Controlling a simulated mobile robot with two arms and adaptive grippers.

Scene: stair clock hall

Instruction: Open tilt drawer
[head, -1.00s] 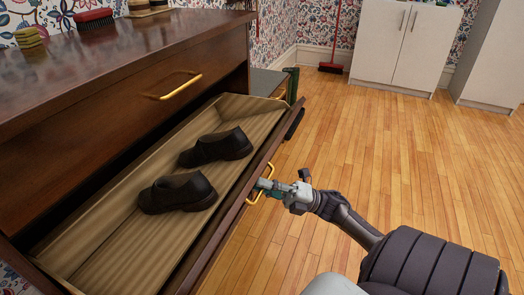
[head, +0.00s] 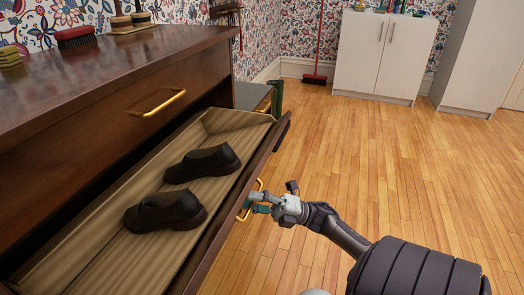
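The tilt drawer (head: 95,235) in the dark wooden cabinet stands open, its front leaning outward and its pale wood inside showing. Two dark shoes (head: 203,163) (head: 165,211) lie in it. A brass handle (head: 258,184) is on the outer face of the drawer front. My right gripper (head: 254,207) is at this handle, its fingers closed about the bar, though small in view. My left gripper is not in view.
A closed upper drawer with a brass handle (head: 165,102) sits above the open one. Brushes (head: 76,37) stand on the cabinet top (head: 110,62). White cabinets (head: 384,58) and a red broom (head: 315,79) are at the back wall. The wooden floor (head: 400,170) at right is clear.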

